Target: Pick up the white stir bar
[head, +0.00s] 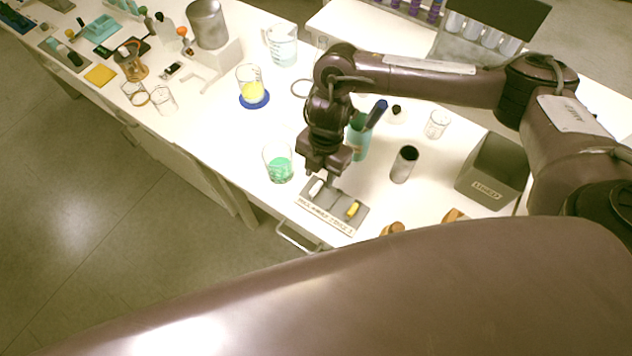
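The white stir bar (316,188) lies at the back left of a small grey labelled tray (334,219) near the table's front edge. A yellow stir bar (352,208) lies on the same tray, to the right. My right gripper (325,178) points down just above the tray, right beside and over the white bar in the picture. Its fingertips are small and dark, so I cannot tell their gap or whether they touch the bar. My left gripper is out of view.
A beaker with green liquid (278,168) stands left of the tray. A teal holder (358,140) is behind the gripper, a dark-topped cylinder (403,165) to the right. A grey bin (492,172) stands farther right. A yellow-liquid beaker (250,86) is at the back left.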

